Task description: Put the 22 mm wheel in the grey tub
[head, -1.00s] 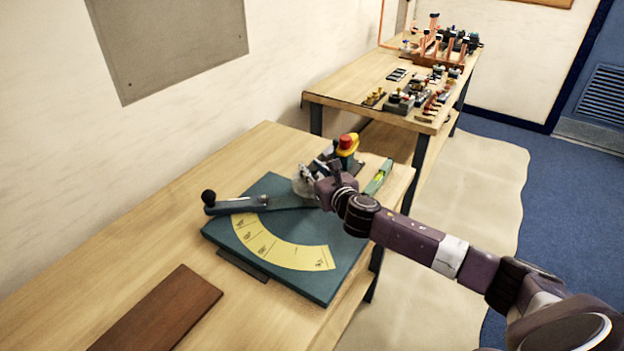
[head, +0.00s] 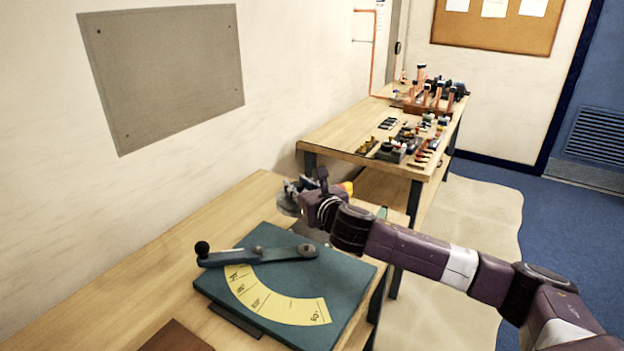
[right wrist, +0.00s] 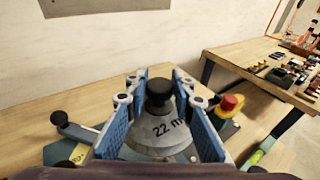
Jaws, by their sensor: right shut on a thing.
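The 22 mm wheel (right wrist: 160,130), a grey conical disc with a black knob on top and "22 m" readable on its face, is between the blue pads of my right gripper (right wrist: 160,92). The right gripper is shut on it. In the head view the right gripper (head: 298,190) holds the wheel (head: 287,204) raised above the far end of the near bench, mostly hidden by the wrist. I cannot make out a grey tub in either view. My left gripper is not in view.
A green bending board (head: 345,280) with a yellow angle scale and a lever (head: 260,256) lies on the near bench. A red and yellow button (right wrist: 230,103) stands beside the gripper. A second bench (head: 340,135) beyond holds many small parts and copper pipes.

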